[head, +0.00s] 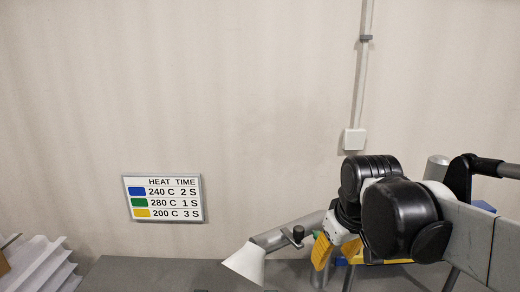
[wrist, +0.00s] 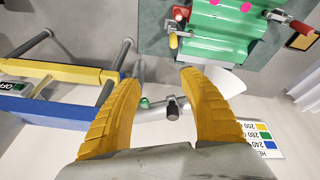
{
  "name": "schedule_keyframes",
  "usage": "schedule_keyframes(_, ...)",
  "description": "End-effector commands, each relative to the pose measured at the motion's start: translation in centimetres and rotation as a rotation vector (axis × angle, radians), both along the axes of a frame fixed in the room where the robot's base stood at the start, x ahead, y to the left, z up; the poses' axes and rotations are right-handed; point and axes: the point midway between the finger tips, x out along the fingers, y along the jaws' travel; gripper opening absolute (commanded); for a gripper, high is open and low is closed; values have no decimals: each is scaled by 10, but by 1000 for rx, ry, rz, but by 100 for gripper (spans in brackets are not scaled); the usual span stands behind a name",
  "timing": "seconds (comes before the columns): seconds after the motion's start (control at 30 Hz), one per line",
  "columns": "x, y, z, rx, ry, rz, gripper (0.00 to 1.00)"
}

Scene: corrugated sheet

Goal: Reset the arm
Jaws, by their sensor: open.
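My gripper (wrist: 158,80) is open, with two ribbed yellow fingers spread apart and nothing between them. In the head view my gripper (head: 322,252) is at the lower right, at the end of my black and grey arm, pointing down. The arm hides part of what stands behind it. In the wrist view a green corrugated sheet (wrist: 212,38) lies on a grey surface beyond the fingertips. It has pink dots and red-handled clamps at its sides.
A grey tube with a white cone (head: 245,262) stands left of my gripper. A blue bar (wrist: 50,112) and a yellow bar (wrist: 75,72) are at the wrist view's left. A heat-time sign (head: 163,198) hangs on the wall. White sheets (head: 38,265) stand lower left.

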Motion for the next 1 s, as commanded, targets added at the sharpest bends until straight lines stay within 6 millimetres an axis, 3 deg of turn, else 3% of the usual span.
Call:
schedule_keyframes(0.03,-18,-4,-25,11,-29,-35,50)
schedule_keyframes(0.2,-64,-16,-76,58,-132,-154,50)
schedule_keyframes(0.43,-107,-25,-138,117,-241,-273,50)
schedule_keyframes(0.6,-118,-27,-155,137,-275,-310,50)
schedule_keyframes(1.0,-118,-27,-154,140,-279,-313,50)
